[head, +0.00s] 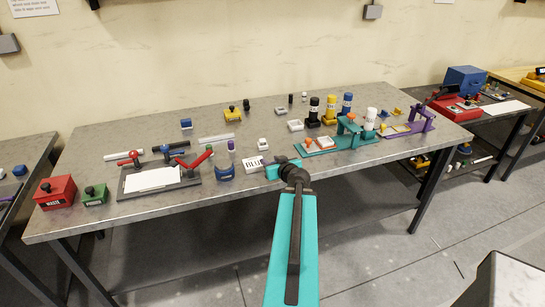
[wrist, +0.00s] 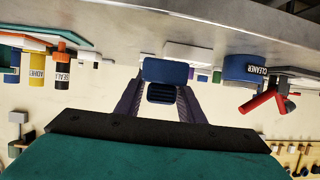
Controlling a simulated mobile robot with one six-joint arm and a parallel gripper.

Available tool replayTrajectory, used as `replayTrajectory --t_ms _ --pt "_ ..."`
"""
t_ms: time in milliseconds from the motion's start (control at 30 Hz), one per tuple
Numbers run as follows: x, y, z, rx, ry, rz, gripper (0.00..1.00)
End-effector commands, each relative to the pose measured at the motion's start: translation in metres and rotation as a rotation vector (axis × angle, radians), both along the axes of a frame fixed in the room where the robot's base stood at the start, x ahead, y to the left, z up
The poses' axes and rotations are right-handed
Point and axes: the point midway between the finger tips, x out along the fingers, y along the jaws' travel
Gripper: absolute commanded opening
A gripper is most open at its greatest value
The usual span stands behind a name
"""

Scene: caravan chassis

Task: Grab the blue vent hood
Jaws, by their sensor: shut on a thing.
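The blue vent hood (wrist: 166,72) is a small dark-blue block with a slatted face, in the middle of the wrist view. My gripper (wrist: 160,98) is shut on it, with a dark finger on each side. The hood is hard to make out there, largely hidden by my gripper. I cannot tell whether it touches the table.
A blue holder labelled CLEANER (wrist: 245,68) and a red-handled clamp (wrist: 267,101) are right in the wrist view. A teal fixture (head: 320,145) stands close right in the head view. Several bottles (head: 330,108) stand behind it.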

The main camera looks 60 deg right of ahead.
Motion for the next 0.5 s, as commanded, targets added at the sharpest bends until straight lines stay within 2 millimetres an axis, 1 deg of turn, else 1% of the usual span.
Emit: replayTrajectory --t_ms 33,100,500 --pt "-0.0005 0.0015 0.0047 0.001 0.002 0.0 0.13" --pt "-0.0009 0.0027 0.0054 0.001 0.001 0.0 0.13" --pt "-0.0056 0.0114 0.005 0.002 0.002 -0.004 0.13"
